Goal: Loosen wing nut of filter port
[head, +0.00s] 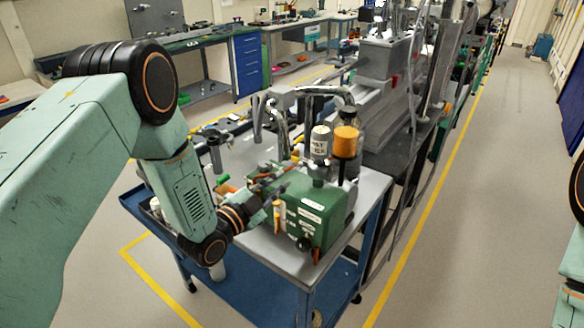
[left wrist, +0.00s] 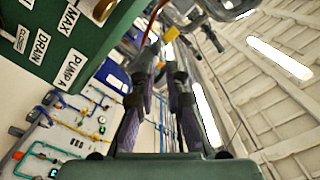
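The green pump (head: 310,207) with white labels stands on the cart's grey top. The pump's green face (left wrist: 60,38), labelled MAX, DRAIN and PUMP A, is upper left there. I cannot make out the wing nut or name the filter port with certainty.
The cart (head: 262,268) has a blue lower shelf. Curved metal pipes (head: 322,92) stand behind the pump. Beamline equipment (head: 385,90) rises behind the cart. A workbench with a blue drawer cabinet (head: 247,65) is at the back. The floor (head: 470,215) right of the cart is clear.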

